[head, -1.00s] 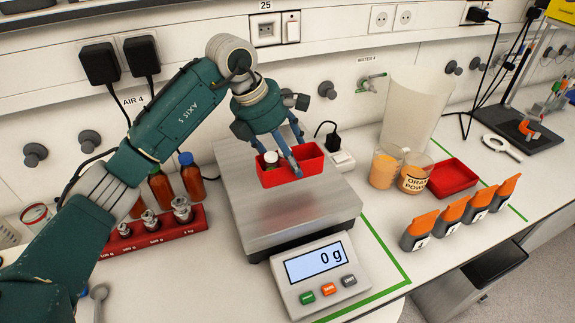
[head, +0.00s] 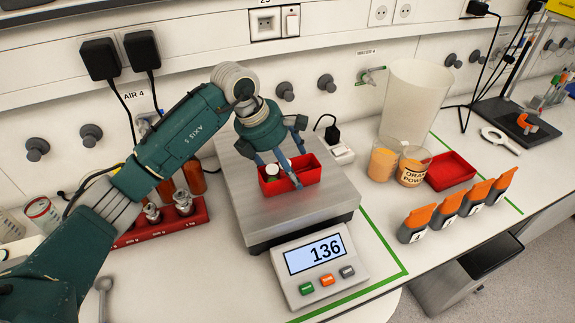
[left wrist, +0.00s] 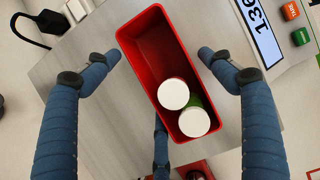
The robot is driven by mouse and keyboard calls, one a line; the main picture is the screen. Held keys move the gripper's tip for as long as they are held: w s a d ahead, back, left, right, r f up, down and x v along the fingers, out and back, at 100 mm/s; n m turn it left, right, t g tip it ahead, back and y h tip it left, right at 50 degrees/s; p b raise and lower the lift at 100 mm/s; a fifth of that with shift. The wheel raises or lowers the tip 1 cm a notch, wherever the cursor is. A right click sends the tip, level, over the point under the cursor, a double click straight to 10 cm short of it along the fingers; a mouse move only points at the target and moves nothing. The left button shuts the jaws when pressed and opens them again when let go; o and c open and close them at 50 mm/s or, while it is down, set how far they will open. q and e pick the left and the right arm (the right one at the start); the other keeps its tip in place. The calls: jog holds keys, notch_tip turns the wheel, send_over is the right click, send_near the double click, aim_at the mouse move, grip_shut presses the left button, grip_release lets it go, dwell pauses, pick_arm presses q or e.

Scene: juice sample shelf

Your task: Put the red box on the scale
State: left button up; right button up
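The red box (head: 308,171) rests on the metal plate of the scale (head: 290,219). The scale display (head: 313,254) reads 136. In the left wrist view the red box (left wrist: 150,50) holds two white-lidded jars (left wrist: 173,94), one showing some green, at one end. My left gripper (head: 284,170) is above and around the box. In the left wrist view its fingers (left wrist: 158,58) stand on both sides of the box with small gaps, so it is open. A third finger shows low beside the box. My right gripper is not in view.
A second, empty red tray (head: 452,171) lies right of the orange powder beakers (head: 411,172). Several orange-topped holders (head: 450,212) stand at the front right. A red weight rack (head: 160,228) and brown bottles (head: 194,178) stand left of the scale. A wall and sockets run behind.

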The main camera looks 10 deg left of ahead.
pick_arm(q)
jog(key=shift+r, duration=0.3)
jog(key=shift+a+r, duration=0.2)
jog(key=b+v, duration=0.3)
jog(key=v, duration=0.8)
jog(key=shift+s+r, duration=0.1)
